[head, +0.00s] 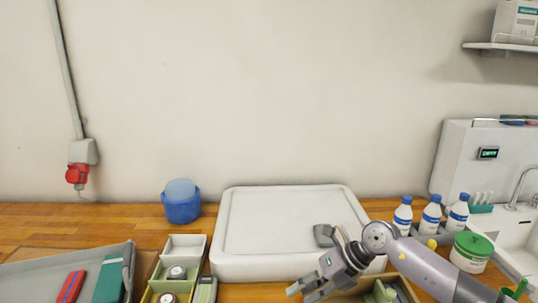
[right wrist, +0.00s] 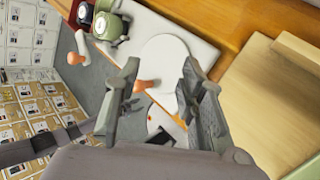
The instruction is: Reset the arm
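My right arm (head: 425,262) comes in from the right in the head view. It is bent, and its gripper (head: 300,294) points down and left near the front edge of the white tray-like board (head: 290,222). In the right wrist view the two fingers of this gripper (right wrist: 160,68) stand apart with nothing held between them. An orange knob-like thing (right wrist: 145,85) shows beyond the fingers, and I cannot tell its distance. My left gripper is not in view.
Small bins (head: 184,246) and a grey tray (head: 60,262) are at front left. White bottles (head: 431,215) and a green-lidded tub (head: 471,252) stand beside my right arm. A sink (head: 515,228) is at right.

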